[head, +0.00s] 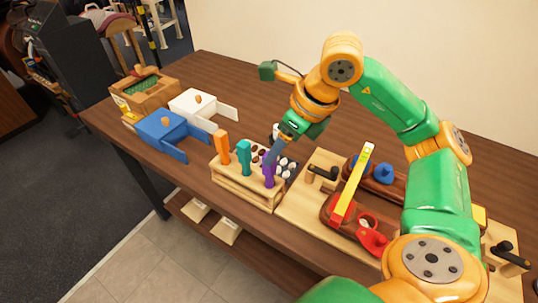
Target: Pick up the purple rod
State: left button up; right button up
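The purple rod (268,177) stands upright at the right end of a light wooden rack (240,190) on the table. A teal rod (243,158) stands in the middle of the rack and an orange rod (222,147) at its left end. My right arm comes in from the right and reaches down over the rack. My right gripper (273,157) is at the top of the purple rod, pointing down. Its fingers are small and partly blended with the rod, so its opening is unclear. My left gripper is out of view.
Behind the rack is a dark tray with brown and white round pieces (284,168). A wooden board (299,208) with a black handle, a yellow bar (353,180) and red parts lies to the right. Open blue (160,128) and white (196,103) boxes stand left.

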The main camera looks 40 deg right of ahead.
aim_at(268, 172)
jog(key=f, duration=0.1)
jog(key=a+f+p, duration=0.1)
jog(key=w+a+f, duration=0.1)
jog(key=shift+a+f, duration=0.1)
jog(key=shift+f, duration=0.25)
jog(key=shift+x, duration=1.25)
jog(key=shift+w+f, duration=0.15)
grip_shut()
